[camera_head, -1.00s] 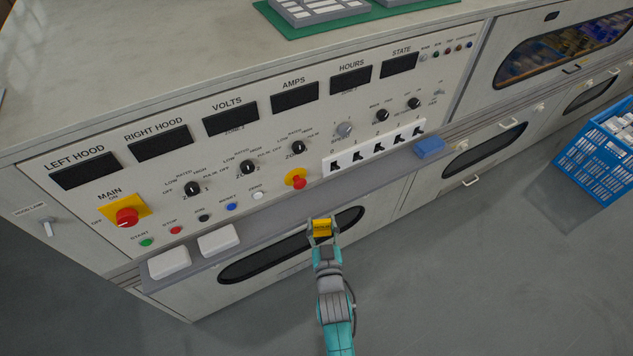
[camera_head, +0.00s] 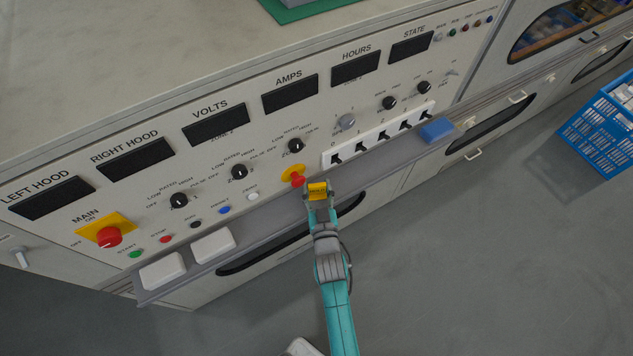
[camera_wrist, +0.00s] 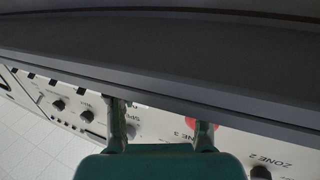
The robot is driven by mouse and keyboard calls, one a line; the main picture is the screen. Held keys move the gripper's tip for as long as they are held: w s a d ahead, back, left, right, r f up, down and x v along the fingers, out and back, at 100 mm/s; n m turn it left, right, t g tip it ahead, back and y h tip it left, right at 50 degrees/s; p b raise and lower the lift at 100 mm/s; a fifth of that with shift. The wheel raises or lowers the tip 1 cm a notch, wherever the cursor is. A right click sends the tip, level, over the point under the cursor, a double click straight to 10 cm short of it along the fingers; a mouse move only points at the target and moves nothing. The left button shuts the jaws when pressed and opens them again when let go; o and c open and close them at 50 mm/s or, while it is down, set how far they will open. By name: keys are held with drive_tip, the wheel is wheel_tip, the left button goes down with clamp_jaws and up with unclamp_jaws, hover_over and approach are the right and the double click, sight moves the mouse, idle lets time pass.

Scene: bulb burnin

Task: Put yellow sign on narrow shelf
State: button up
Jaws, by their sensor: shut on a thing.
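My gripper (camera_head: 318,192) is shut on the yellow sign (camera_head: 318,190), a small yellow block with dark lettering. It holds the sign in front of the narrow shelf (camera_head: 272,222), a grey ledge along the front of the control panel, near the red emergency knob. Whether the sign touches the shelf I cannot tell. In the wrist view my gripper's fingers (camera_wrist: 160,132) reach toward a dark grey edge, and the sign cannot be made out there.
Two white blocks (camera_head: 212,246) lie on the shelf's left part and a blue block (camera_head: 437,130) on its right. Bare shelf lies between them. The red knob (camera_head: 297,180) juts out just above my gripper. A blue crate (camera_head: 603,135) stands on the floor at right.

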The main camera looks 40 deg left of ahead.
drive_tip(key=shift+f, duration=0.15)
drive_tip(key=o, duration=1.1)
drive_tip(key=shift+o, duration=0.2)
drive_tip(key=shift+r, duration=0.2)
drive_tip(key=v, duration=1.2)
